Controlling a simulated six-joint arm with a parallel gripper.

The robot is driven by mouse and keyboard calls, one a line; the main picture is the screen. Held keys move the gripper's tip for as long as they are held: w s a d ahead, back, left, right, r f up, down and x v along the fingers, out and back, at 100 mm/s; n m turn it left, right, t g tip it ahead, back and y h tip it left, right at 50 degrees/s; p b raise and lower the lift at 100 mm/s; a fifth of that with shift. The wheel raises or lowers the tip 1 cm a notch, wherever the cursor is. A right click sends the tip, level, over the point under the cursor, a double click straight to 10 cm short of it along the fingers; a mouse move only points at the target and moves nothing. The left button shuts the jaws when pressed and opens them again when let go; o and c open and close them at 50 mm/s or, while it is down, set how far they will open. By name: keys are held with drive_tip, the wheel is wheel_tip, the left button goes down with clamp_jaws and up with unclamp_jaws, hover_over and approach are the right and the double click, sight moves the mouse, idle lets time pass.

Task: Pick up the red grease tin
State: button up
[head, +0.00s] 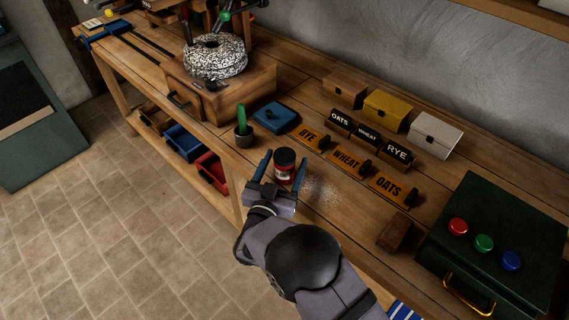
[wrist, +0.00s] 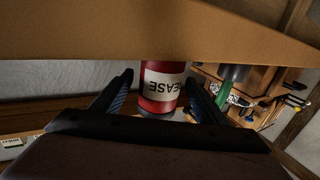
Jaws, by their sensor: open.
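The red grease tin (head: 284,163) stands upright on the wooden bench, with a dark lid and a pale label. In the wrist view the tin (wrist: 158,92) shows upside down, its label reading "EASE" in part. My gripper (head: 280,163) is open at the tin, with one finger on each side of it. In the wrist view the blue-padded fingers of my gripper (wrist: 160,88) flank the tin, with a visible gap on the left; the right finger looks close to it. The tin's lower part is partly hidden by my gripper in the head view.
Orange RYE, WHEAT and OATS plates (head: 346,160) lie to the right. A dark green case (head: 500,245) with three buttons is at far right. White powder (head: 322,186) lies beside the tin.

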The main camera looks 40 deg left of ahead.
drive_tip(key=shift+p+x, duration=0.45)
drive_tip(key=shift+x, duration=1.45)
drive_tip(key=c, duration=1.4)
drive_tip(key=shift+o, duration=0.2)
drive_tip(key=shift+r, duration=0.15)
wheel_tip(320, 180, up, 10)
drive_tip(key=b, duration=0.1)
drive_tip(key=shift+b, duration=0.35)
